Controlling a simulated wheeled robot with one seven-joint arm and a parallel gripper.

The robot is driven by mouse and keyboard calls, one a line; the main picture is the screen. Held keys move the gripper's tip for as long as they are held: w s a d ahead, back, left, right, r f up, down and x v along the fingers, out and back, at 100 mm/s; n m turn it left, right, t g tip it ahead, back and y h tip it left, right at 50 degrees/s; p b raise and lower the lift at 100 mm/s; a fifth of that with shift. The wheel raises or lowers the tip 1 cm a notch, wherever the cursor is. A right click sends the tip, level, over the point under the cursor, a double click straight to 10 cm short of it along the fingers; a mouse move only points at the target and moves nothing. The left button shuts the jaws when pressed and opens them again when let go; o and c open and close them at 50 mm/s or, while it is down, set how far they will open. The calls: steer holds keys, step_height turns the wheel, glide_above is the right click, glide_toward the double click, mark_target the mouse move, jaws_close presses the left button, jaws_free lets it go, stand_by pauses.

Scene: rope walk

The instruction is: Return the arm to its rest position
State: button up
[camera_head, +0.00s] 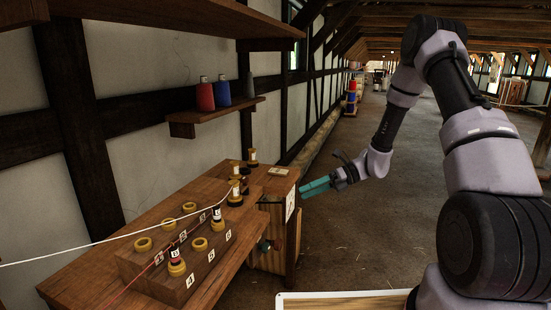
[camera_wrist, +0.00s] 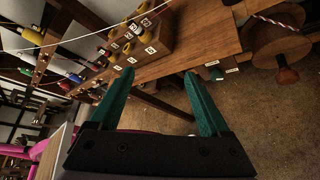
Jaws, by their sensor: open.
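My gripper (camera_head: 316,187) has teal fingers and is held out in the air just right of the wooden bench's (camera_head: 93,268) end in the head view. My arm (camera_head: 402,92) arches up and over from the right side. In the wrist view my gripper (camera_wrist: 158,92) shows its two fingers spread apart with nothing between them. The bench (camera_wrist: 205,42) and the floor lie beyond the fingertips there.
A stepped block (camera_head: 205,262) with yellow rings and numbered labels stands on the bench. A white rope (camera_head: 110,240) and a red line cross above it. Red and blue spools (camera_head: 206,97) stand on a wall shelf (camera_head: 214,116). The aisle floor (camera_head: 400,215) is clear.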

steer(key=s+d+r+n+h, duration=0.2)
steer(key=s+r+n, duration=0.15)
steer(key=r, duration=0.25)
steer(key=s+d+r+n+t+h, duration=0.1)
steer(key=s+d+r+n+h, duration=0.15)
steer(key=r+n, duration=0.35)
steer(key=s+d+r+n+h, duration=0.1)
steer(key=s+r+n+h, duration=0.2)
steer(key=r, duration=0.4)
steer(key=s+d+r+n+t+h, duration=0.2)
steer(key=s+d+r+n+t, duration=0.2)
steer(key=s+r+n, duration=0.1)
steer(key=s+d+r+n+t+h, duration=0.2)
steer(key=s+d+r+n+t, duration=0.1)
steer(key=s+r, duration=0.4)
steer(key=s+d+n, duration=0.1)
steer(key=s, duration=0.1)
steer(key=shift+s+d+r+n+t, duration=0.3)
steer(key=shift+s+n+t, duration=0.05)
steer(key=shift+t, duration=0.05)
